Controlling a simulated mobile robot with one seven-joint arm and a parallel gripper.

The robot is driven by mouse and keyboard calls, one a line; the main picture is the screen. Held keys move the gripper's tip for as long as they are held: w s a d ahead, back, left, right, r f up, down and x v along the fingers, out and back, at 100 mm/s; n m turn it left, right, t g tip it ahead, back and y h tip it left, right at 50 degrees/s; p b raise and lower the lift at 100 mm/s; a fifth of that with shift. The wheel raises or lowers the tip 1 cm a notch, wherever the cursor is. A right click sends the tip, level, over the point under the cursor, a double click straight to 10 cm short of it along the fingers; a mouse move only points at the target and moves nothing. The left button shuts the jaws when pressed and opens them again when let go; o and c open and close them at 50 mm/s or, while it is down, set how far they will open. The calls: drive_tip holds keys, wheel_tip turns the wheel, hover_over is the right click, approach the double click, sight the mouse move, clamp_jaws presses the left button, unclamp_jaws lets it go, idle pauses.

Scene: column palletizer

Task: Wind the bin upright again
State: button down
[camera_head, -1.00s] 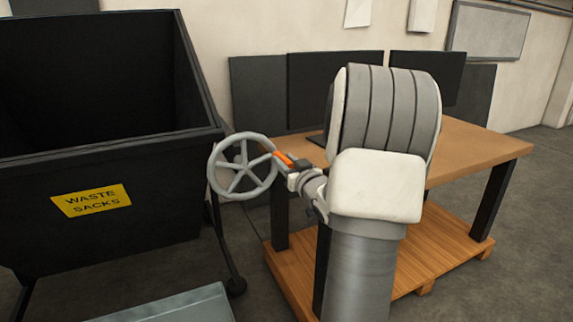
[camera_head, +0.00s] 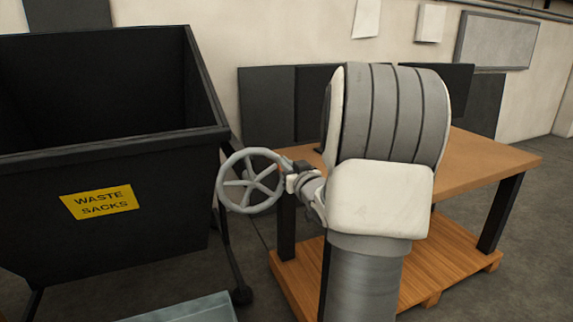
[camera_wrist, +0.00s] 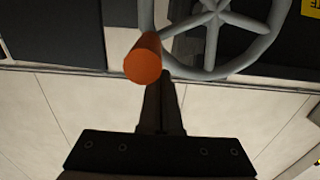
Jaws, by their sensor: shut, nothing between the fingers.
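The black bin (camera_head: 150,235) with a yellow "WASTE SACKS" label (camera_head: 99,202) stands at the left in the head view, its open top showing. I cannot tell its exact tilt. A grey spoked handwheel (camera_head: 222,194) is at its right side, and it also shows at the top of the wrist view (camera_wrist: 245,67). An orange knob (camera_wrist: 143,64) on the wheel's rim faces the wrist camera. My gripper (camera_wrist: 160,78) is shut and empty, its fingertips close beside the knob; contact cannot be told. In the head view my gripper (camera_head: 287,170) is at the wheel's right edge and the knob is hidden.
A wooden table (camera_head: 490,160) with dark legs stands behind my arm, over a slatted wooden pallet (camera_head: 455,262). Dark panels (camera_head: 268,105) lean at the wall. A pale grey surface (camera_head: 190,310) lies low in front of the bin. Floor is clear at the far right.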

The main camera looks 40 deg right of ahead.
drive_tip(key=w+a+r+p, duration=0.1)
drive_tip(key=a+r+p, duration=0.1)
drive_tip(key=a+r, duration=0.2)
wheel_tip(320, 180, up, 2)
drive_tip(key=shift+w, duration=0.15)
idle(0.7)
drive_tip(key=c, duration=1.6)
unclamp_jaws()
drive_tip(key=shift+c, duration=2)
unclamp_jaws()
drive_tip(key=p+v, duration=0.1)
drive_tip(key=v, duration=1.1)
